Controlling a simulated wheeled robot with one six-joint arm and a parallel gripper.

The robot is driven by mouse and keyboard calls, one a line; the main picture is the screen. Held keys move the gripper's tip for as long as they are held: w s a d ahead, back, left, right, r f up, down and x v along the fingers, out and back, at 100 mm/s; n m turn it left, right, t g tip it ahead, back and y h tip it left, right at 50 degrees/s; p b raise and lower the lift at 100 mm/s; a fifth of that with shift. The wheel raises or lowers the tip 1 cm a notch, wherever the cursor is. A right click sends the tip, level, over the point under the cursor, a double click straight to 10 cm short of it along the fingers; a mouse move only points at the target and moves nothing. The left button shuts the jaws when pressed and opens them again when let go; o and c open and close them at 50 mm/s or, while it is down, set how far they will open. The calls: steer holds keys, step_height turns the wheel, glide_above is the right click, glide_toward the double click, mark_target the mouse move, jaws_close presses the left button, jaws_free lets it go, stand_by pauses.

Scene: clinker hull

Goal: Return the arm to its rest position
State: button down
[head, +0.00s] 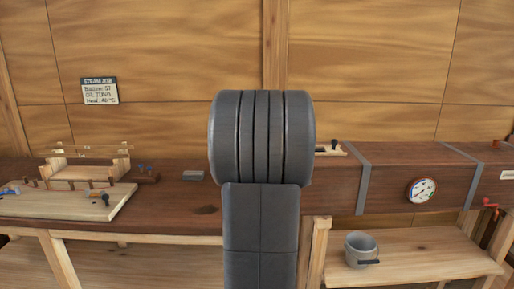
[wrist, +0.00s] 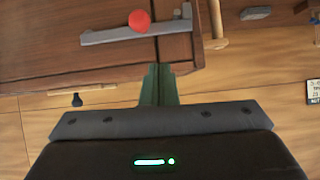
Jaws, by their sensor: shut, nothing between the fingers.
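My arm (head: 262,185) stands upright in the middle of the head view, with a thick grey ribbed joint at its top. My gripper is not visible in the head view. In the wrist view my gripper (wrist: 158,70) shows its green fingers together, shut and empty. The picture there is turned over, with the plank wall low and the wooden bench end high. The fingertips appear close to the edge of the dark wood, but I cannot tell whether they touch it.
A red round knob (wrist: 139,20) sits by a grey metal bar (wrist: 122,36). A long brown steam box (head: 390,182) with a gauge (head: 422,190) runs right. A grey bucket (head: 361,248) stands on the lower shelf. A light board (head: 75,203) and wooden rack (head: 85,173) lie left.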

steer(key=shift+w+d+f+b, duration=0.2)
steer(key=shift+f+b, duration=0.1)
steer(key=shift+f, duration=0.45)
steer(key=shift+w+d+f+b, duration=0.1)
steer(key=shift+w+f+b, duration=0.2)
steer(key=shift+f, duration=0.4)
steer(key=shift+w+d+f+b, duration=0.15)
steer(key=shift+f+b, duration=0.2)
steer(key=shift+f, duration=0.4)
